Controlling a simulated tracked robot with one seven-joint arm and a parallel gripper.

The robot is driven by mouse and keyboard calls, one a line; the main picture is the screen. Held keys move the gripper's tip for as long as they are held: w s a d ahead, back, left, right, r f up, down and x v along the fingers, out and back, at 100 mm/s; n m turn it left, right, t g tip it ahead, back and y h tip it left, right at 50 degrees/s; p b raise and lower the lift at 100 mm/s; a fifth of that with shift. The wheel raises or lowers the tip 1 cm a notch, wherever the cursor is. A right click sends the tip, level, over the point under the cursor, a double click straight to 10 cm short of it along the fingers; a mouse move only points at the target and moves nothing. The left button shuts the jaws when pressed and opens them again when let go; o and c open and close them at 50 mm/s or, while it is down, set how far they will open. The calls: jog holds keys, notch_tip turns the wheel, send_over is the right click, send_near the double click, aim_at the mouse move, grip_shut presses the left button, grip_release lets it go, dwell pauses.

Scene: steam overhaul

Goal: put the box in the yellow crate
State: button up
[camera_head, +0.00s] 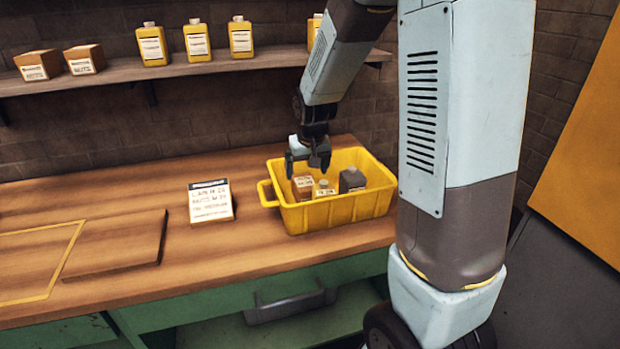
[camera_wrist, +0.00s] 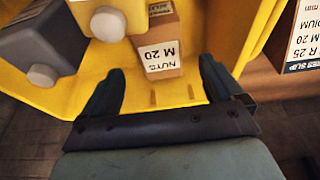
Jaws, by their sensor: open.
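The brown box (camera_head: 303,188) stands inside the yellow crate (camera_head: 338,212), at its left end. Its white label reads NUTS M 20 where the box shows in the wrist view (camera_wrist: 161,58). The crate wall and floor fill much of the wrist view (camera_wrist: 140,94). My gripper (camera_head: 307,166) is above the left part of the crate, pointing down, open and empty. In the wrist view my gripper's (camera_wrist: 153,82) fingers are apart, with the box visible beyond the gap between them.
A grey bottle (camera_head: 352,180) and a small yellow bottle (camera_head: 324,189) share the crate. A lettered card (camera_head: 211,202) stands left of the crate. A dark wooden board (camera_head: 115,243) lies on the bench. Boxes (camera_head: 38,66) and yellow bottles (camera_head: 152,45) stand on the shelf above.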

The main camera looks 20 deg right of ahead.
jog(key=shift+v, duration=1.9)
jog(key=s+d+r+t, duration=0.1)
jog(key=s+r, duration=0.6)
jog(key=s, duration=0.5)
jog(key=s+d+r+t, duration=0.1)
jog(key=s+r, duration=0.7)
jog(key=s, duration=0.5)
jog(key=shift+d, duration=0.3)
